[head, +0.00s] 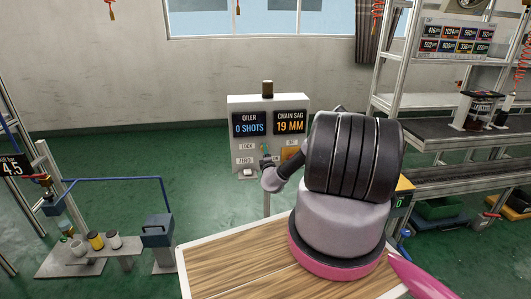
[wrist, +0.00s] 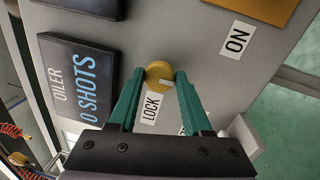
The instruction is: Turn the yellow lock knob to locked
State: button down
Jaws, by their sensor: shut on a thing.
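The yellow lock knob (wrist: 157,71) sits on the front of the grey control box, just beside the LOCK label (wrist: 152,107) in the wrist view. In the head view my arm reaches to the front of the control box (head: 296,104), and the knob is too small and covered to make out. I cannot tell the knob's exact setting.
The box carries an OILER display (head: 250,124) reading 0 SHOTS and a CHAIN SAG display (head: 290,122) reading 19 MM. An ON label (wrist: 237,41) lies near the knob. A wooden tabletop (head: 225,262) is below my arm, and shelving (head: 440,130) stands right.

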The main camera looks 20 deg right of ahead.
dwell(0.4)
jog(key=shift+c, duration=1.8)
grip_release()
jog(key=v, duration=1.1)
